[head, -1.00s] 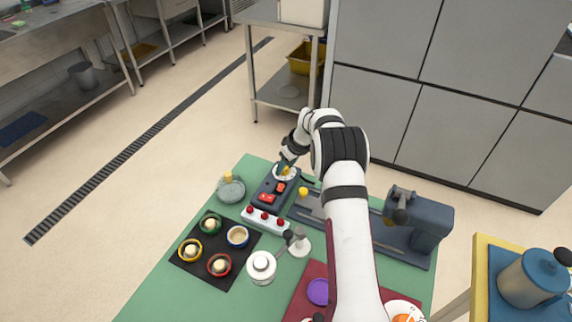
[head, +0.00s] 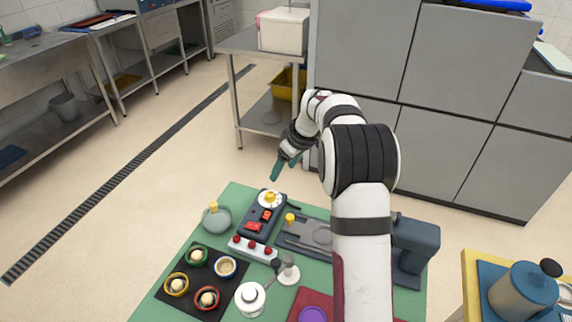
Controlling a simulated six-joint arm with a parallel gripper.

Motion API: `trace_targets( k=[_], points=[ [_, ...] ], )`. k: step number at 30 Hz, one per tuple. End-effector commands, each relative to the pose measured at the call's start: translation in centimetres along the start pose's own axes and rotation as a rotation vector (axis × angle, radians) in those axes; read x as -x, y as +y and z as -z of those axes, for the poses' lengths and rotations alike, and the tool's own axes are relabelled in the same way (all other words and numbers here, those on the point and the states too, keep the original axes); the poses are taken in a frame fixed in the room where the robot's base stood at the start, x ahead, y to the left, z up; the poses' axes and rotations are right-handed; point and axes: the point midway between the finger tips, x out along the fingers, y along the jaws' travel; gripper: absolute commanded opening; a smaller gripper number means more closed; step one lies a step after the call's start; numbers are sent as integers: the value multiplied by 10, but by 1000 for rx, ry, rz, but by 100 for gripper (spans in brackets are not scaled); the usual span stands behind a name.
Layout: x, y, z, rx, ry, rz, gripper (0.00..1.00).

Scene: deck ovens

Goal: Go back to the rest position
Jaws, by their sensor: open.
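My gripper (head: 285,167) is open and empty, with its teal fingers pointing down. It is raised above the far end of the green table (head: 158,299), apart from everything on it. Below it is a dark device (head: 262,215) with red buttons and a white round dial with a yellow knob (head: 270,197). My arm rises from the bottom right and hides part of the table's right side.
A glass pot with a yellow knob (head: 216,218) stands left of the device. A black mat (head: 180,300) bears several small bowls. A dark machine (head: 414,250) stands at right. A steel shelf table (head: 243,42) and grey cabinets (head: 455,150) are behind.

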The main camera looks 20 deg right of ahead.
Motion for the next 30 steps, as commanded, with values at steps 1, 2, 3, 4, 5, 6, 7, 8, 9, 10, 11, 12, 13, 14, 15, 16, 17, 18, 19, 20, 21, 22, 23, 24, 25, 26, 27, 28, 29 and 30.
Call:
trace_targets(
  k=[1,2,3,4,5,6,7,8,9,10,11,12,13,14,15,16,17,18,19,20,21,22,23,24,25,26,27,28,29,30],
  points=[
    [7,0,0,0,1,-1,71],
    [10,0,0,0,1,-1,71],
    [13,0,0,0,0,0,71],
    [14,0,0,1,0,0,71],
    [15,0,0,1,-1,0,71],
    [16,0,0,1,-1,0,71],
    [16,0,0,1,-1,0,71],
    [16,0,0,1,-1,0,71],
    [16,0,0,1,-1,0,71],
    [16,0,0,1,-1,0,71],
    [16,0,0,1,-1,0,71],
    [15,0,0,1,-1,0,71],
    [15,0,0,1,-1,0,71],
    [15,0,0,1,-1,0,71],
    [15,0,0,1,-1,0,71],
    [15,0,0,1,-1,0,71],
    [16,0,0,0,-1,1,71],
    [18,-4,0,-6,-3,3,71],
    [23,-10,0,-20,-6,7,71],
    [30,-21,-1,-41,-13,14,71],
    [43,-42,-3,-85,-27,27,71],
    [56,-63,-8,-129,-44,38,71],
    [70,-87,-16,-184,-64,50,71],
    [89,-122,-31,-263,-98,63,71],
    [103,-148,-45,-327,-126,71,71],
    [114,-173,-62,-390,-154,75,71],
    [128,-204,-87,-472,-193,75,71],
    [136,-224,-107,-531,-222,72,71],
    [143,-243,-127,-589,-249,67,71],
    [149,-264,-154,-659,-281,56,71]
  ],
)
